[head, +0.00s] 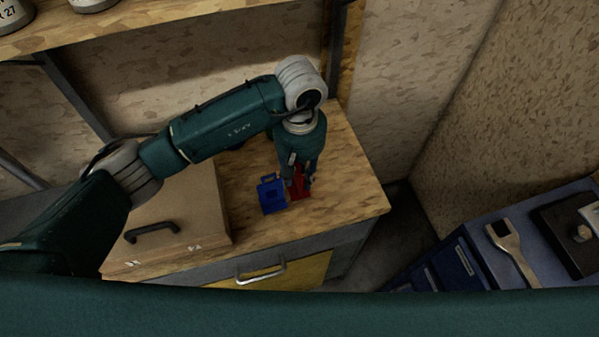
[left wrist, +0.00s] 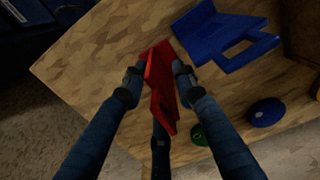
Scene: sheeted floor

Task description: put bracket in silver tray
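A red bracket (left wrist: 160,83) is at the wooden top of a bench; it also shows in the head view (head: 301,184), partly hidden by my gripper. My left gripper (left wrist: 158,82) points down over it, one finger on each side of the red bracket. The fingers look close to or touching its sides; I cannot tell whether they grip it. A similar blue bracket (head: 271,193) is just left of it in the head view and also shows in the left wrist view (left wrist: 225,42). I cannot make out a silver tray. My right gripper is not in view.
A brown case (head: 180,215) with a black handle takes up the bench's left part. A blue round thing (left wrist: 266,112) and a green one (left wrist: 199,134) are near the gripper. A blue cabinet at right carries a wrench (head: 512,252) and a dark plate (head: 570,235).

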